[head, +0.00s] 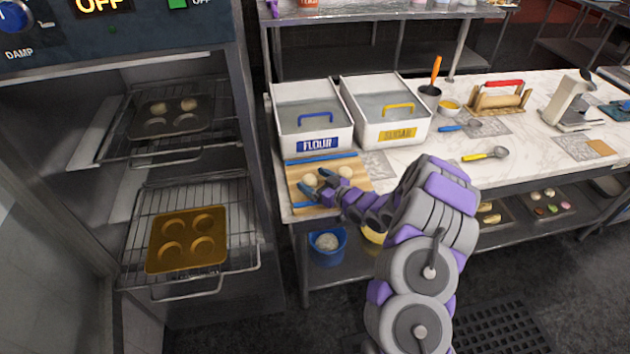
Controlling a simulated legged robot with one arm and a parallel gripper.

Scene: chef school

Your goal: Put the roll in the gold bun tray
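The gold bun tray (187,239) has several round hollows, all empty. It lies on the lower pulled-out oven rack at the left. Two pale dough rolls sit at a wooden board on the counter: one roll (310,180) at my fingertips, and another roll (345,172) just behind my gripper. My gripper (313,182) is low over the board, its fingers on either side of the nearer roll. The view is too small to tell whether they press on it.
A dark bun tray (170,121) with pale rolls at its back is on the upper rack (115,145). The flour bin (312,118) and sugar bin (385,110) stand behind the board (356,186). The oven's side wall (250,130) stands between the racks and the counter.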

